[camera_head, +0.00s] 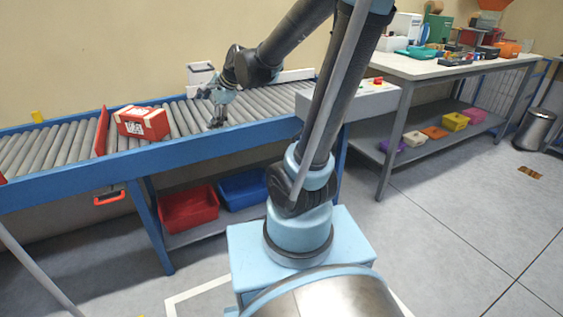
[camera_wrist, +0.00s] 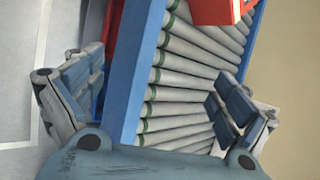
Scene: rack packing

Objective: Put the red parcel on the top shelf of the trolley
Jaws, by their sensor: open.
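The red parcel (camera_head: 142,123) is a red box with white labels, resting on the roller conveyor (camera_head: 258,101) at the left. In the wrist view a red block at the top edge (camera_wrist: 218,9) looks like the parcel, mostly cut off. My gripper (camera_head: 217,122) is over the conveyor, to the right of the parcel and apart from it. In the wrist view my gripper (camera_wrist: 158,98) has its fingers spread wide with only rollers and the blue side rail between them. I cannot make out the trolley or its top shelf in either view.
A red stop bar (camera_head: 101,132) stands across the rollers just left of the parcel. A red bin (camera_head: 189,208) and a blue bin (camera_head: 243,188) sit under the conveyor. A workbench (camera_head: 420,66) with tools stands at the right.

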